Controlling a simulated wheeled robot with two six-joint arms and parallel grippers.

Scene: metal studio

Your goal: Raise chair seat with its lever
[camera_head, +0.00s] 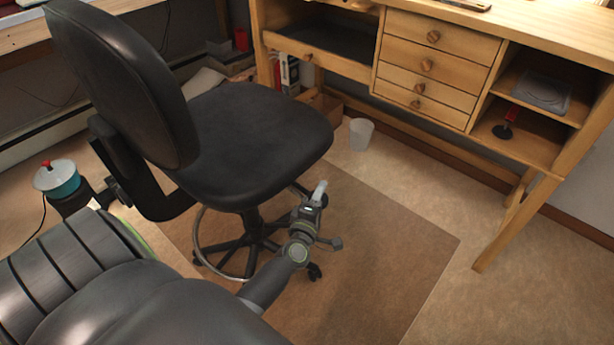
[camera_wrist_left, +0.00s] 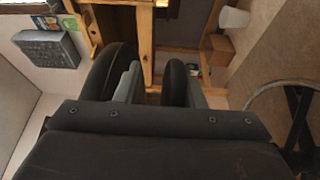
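The black chair stands on the brown mat, with its padded seat (camera_head: 250,135) at right and its tall backrest (camera_head: 130,85) at left. Its foot ring (camera_head: 200,245) and base show below; part of the ring also shows at the right of the left wrist view (camera_wrist_left: 250,97). I cannot make out the seat lever clearly. My left gripper (camera_head: 318,192) points upward just right of and below the seat's front edge. In the left wrist view its fingers (camera_wrist_left: 152,78) stand apart, with nothing clearly between them. My right gripper is not in view.
A wooden workbench with drawers (camera_head: 430,65) stands behind and to the right. A translucent bin (camera_head: 361,134) stands on the floor before it. The mat (camera_head: 400,245) right of the chair is clear.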

